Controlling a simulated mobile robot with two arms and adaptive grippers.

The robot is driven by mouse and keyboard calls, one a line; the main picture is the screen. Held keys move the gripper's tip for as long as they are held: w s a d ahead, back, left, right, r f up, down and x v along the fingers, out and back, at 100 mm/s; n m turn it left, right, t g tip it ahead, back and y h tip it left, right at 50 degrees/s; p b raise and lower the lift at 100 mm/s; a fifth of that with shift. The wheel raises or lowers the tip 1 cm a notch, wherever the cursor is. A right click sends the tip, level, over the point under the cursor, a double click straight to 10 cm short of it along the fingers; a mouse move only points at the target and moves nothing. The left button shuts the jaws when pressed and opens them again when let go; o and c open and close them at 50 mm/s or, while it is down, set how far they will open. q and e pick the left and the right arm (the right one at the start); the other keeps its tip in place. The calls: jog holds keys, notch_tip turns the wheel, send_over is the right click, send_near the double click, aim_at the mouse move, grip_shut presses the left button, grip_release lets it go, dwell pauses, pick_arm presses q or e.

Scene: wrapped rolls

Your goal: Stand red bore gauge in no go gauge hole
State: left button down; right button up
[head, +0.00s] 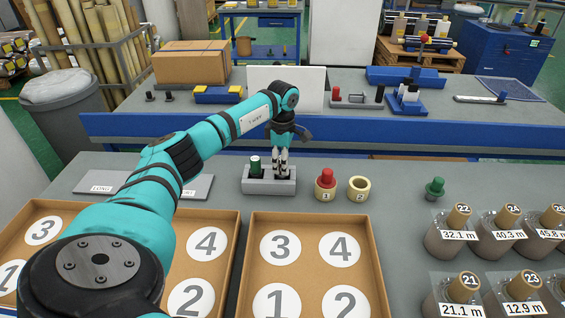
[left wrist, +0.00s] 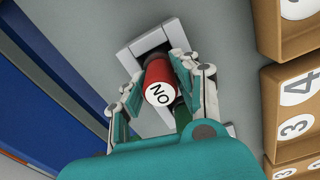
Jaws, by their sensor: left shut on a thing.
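The red bore gauge (left wrist: 159,82), its white end marked "NO", is between the fingers of my left gripper (left wrist: 158,100) in the left wrist view. The gripper is shut on it. In the head view my left gripper (head: 281,172) is at the right part of the grey gauge stand (head: 257,187), and the fingers hide the red gauge. A dark green gauge (head: 255,165) stands in the left part of the stand. I cannot tell whether the red gauge's lower end is in the hole or just above it. My right gripper is not in view.
Numbered cardboard trays (head: 246,262) lie in front; wrapped rolls (head: 446,242) stand at right.

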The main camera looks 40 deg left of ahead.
pick_arm(q)
jog(key=shift+f, duration=0.3)
jog(key=c, duration=0.9)
grip_release()
notch_tip(320, 180, up, 12)
